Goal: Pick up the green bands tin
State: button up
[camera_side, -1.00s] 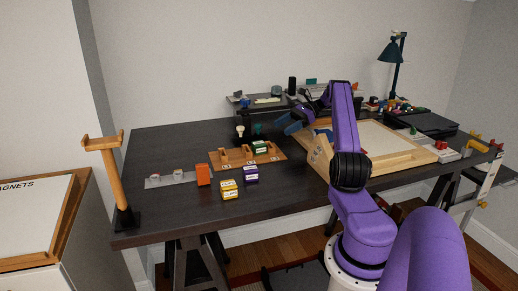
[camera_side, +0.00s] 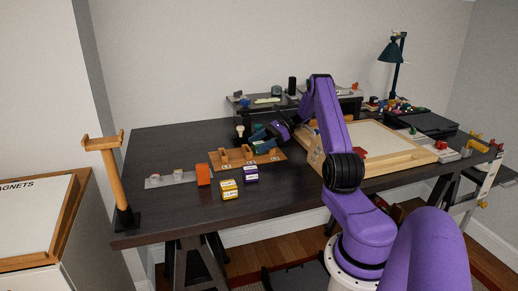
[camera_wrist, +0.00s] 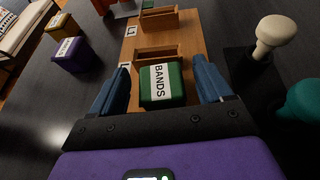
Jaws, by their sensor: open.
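The green bands tin (camera_wrist: 158,84) has a white label reading BANDS. It sits on the wooden rack board (camera_wrist: 189,44), at one end of it. In the wrist view my gripper (camera_wrist: 164,82) is open, with one blue finger on each side of the tin. I cannot tell whether the fingers touch it. In the side view my gripper (camera_side: 267,137) is low over the right end of the board (camera_side: 219,164), and it mostly hides the tin there.
A purple tin (camera_side: 251,173) and a yellow tin (camera_side: 229,189) stand in front of the board. A cream-knobbed stamp (camera_wrist: 274,33) and a teal knob (camera_wrist: 302,100) are close to the right finger in the wrist view. An orange block (camera_side: 203,174) stands at the left.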

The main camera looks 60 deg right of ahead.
jog(key=shift+w+a+f, duration=0.1)
jog(key=shift+w+a, duration=0.05)
jog(key=c, duration=1.1)
jog(key=shift+o, duration=0.2)
